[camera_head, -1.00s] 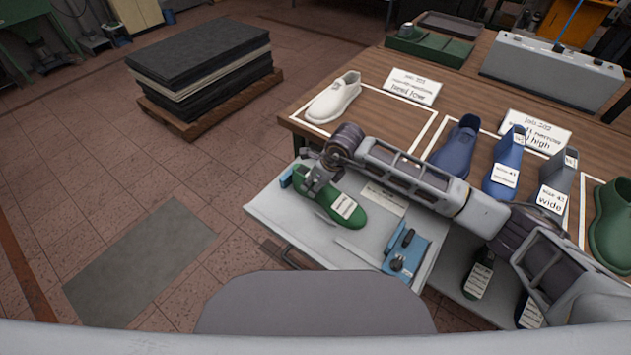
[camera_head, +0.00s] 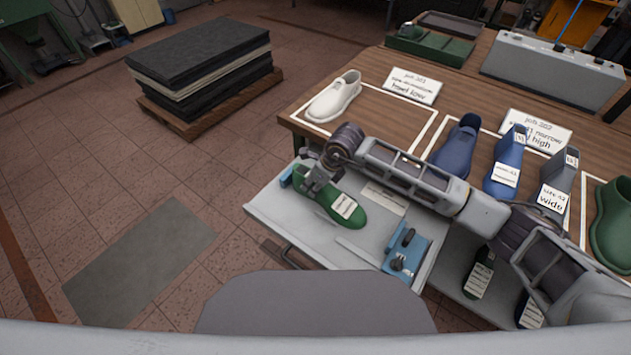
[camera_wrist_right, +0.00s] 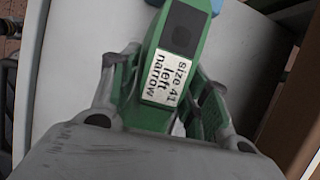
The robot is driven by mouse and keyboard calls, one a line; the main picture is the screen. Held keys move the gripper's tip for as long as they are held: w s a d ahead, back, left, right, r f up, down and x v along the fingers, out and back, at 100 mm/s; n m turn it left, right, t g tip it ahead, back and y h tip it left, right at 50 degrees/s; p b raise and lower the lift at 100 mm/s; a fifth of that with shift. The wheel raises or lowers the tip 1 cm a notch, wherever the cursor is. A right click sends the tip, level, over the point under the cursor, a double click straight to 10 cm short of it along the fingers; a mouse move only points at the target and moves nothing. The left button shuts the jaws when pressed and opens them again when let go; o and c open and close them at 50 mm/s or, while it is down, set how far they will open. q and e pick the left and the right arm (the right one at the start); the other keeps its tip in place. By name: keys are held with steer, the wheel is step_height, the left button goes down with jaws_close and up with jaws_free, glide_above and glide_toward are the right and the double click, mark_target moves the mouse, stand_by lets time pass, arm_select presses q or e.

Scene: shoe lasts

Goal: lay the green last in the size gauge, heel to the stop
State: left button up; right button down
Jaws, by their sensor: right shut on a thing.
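The green last (camera_head: 355,220) lies on a light grey sheet or shelf (camera_head: 300,232) at the front of the table. Its toe points to the lower right. My right gripper (camera_head: 316,187) is shut on its rear part from above. The right wrist view shows the green last (camera_wrist_right: 183,52) between the fingers, with a label reading "size 41 left narrow". A small blue block (camera_head: 287,178) sits behind the heel end; contact between them is hidden. A blue fixture with a dark knob (camera_head: 405,250) stands to the right. My left gripper is not in view.
My right arm crosses above the table's front. The sheet's front left is clear.

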steer(key=c, duration=0.8)
jaws_free()
steer(key=shift+o, duration=0.8)
steer(key=shift+r, duration=0.1)
steer(key=v, duration=1.2)
